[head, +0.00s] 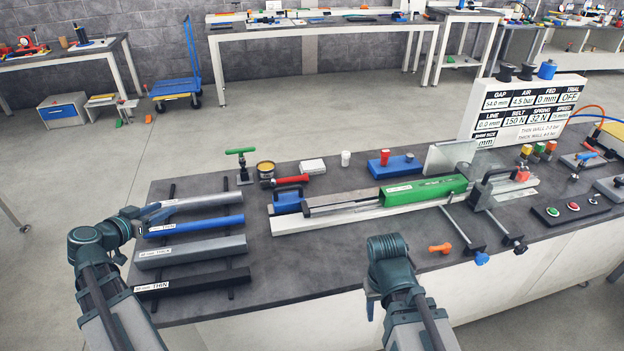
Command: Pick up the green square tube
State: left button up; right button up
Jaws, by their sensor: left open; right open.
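The green square tube (424,191) lies lengthwise in the pale metal feed channel (345,217) at the middle right of the bench. My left gripper (154,214) is open at the left ends of the tubes on the rack, far left of the green tube. My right gripper (372,303) is at the bench's front edge, in front of and below the green tube. It is open, though its fingers are mostly hidden behind the wrist.
Silver (200,202), blue (194,226), grey (190,251) and black (192,284) tubes lie on dark rails at left. A clear upright plate (450,157) stands behind the green tube.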

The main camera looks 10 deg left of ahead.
aim_at(399, 194)
jog(key=z, duration=1.65)
jog(key=j+z, duration=0.15)
jog(key=j, duration=0.15)
jog(key=k+j+z, duration=0.15)
jog(key=j, duration=0.1)
